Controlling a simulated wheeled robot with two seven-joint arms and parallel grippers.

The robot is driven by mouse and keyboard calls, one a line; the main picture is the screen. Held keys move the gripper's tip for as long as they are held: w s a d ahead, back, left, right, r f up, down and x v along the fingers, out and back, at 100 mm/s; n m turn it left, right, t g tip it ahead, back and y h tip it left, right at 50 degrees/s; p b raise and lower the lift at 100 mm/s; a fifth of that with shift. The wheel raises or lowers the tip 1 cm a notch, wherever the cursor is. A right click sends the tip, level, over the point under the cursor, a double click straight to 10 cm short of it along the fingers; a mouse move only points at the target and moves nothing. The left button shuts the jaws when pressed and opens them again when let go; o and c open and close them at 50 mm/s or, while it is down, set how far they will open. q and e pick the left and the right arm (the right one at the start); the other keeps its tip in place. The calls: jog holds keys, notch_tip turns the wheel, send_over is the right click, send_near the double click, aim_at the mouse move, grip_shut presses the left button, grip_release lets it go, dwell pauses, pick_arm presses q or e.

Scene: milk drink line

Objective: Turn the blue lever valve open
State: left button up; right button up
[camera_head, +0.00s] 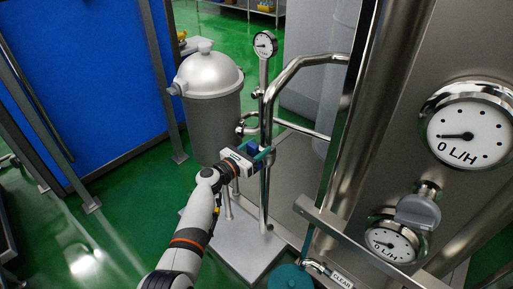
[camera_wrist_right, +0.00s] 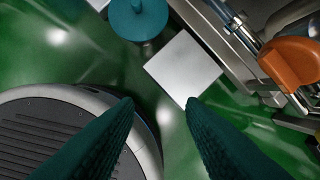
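The blue lever valve (camera_head: 253,147) shows as a small dark blue patch on the steel pipework to the right of the rounded steel tank. My left gripper (camera_head: 263,154) is at it, with teal fingers close to the blue part and the pipe. The gripper body partly hides the lever, so its angle and whether the fingers close on it cannot be told. My right gripper (camera_wrist_right: 161,103) shows in the right wrist view with its two teal fingers apart and nothing between them, above the green floor.
The domed steel tank (camera_head: 211,100) stands left of the pipes. A gauge (camera_head: 265,44) tops a vertical pipe. A large panel with dials (camera_head: 468,135) fills the right. In the right wrist view, a teal disc (camera_wrist_right: 138,27), a pale plate (camera_wrist_right: 183,67) and an orange part (camera_wrist_right: 290,62) show.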

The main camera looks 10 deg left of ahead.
aim_at(250, 152)
pick_arm(q)
jog(key=shift+r, duration=0.1)
jog(key=shift+s+a, duration=0.2)
jog(key=p+v, duration=0.1)
jog(key=v, duration=0.2)
jog(key=shift+s+a+r+p, duration=0.1)
jog(key=shift+s+a+p, duration=0.1)
jog(key=shift+p, duration=0.15)
jog(key=p+v, duration=0.1)
jog(key=v, duration=0.7)
pick_arm(e)
jog(key=s+f, duration=0.5)
jog(key=f, duration=0.4)
jog(key=shift+d+g, duration=0.3)
jog(key=shift+d, duration=0.1)
pick_arm(q)
jog(key=shift+d, duration=0.1)
